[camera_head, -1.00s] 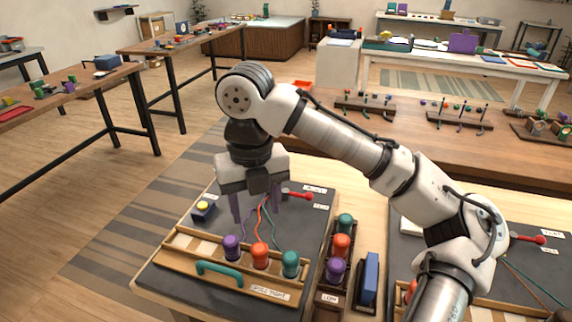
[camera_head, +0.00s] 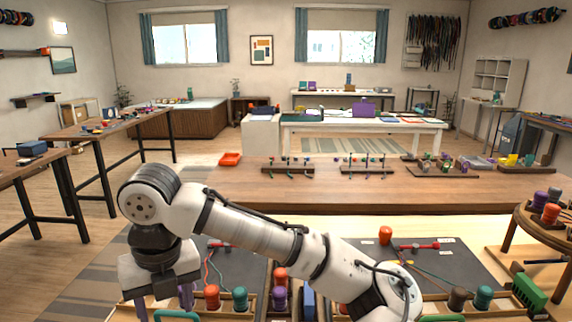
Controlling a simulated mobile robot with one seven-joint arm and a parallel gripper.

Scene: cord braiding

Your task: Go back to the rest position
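An orange bobbin (camera_head: 212,297) and a teal bobbin (camera_head: 240,299) stand in the board's front rack, right of the gripper. I cannot clearly tell the purple bobbin from the purplish finger. Orange and teal cords run up to a red-handled piece (camera_head: 219,245) at the back of the board.
A bobbin holder (camera_head: 280,288) stands right of the left board. A second dark board (camera_head: 440,262) with bobbins lies right of my arm. A round stand (camera_head: 535,222) holds bobbins at the far right.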

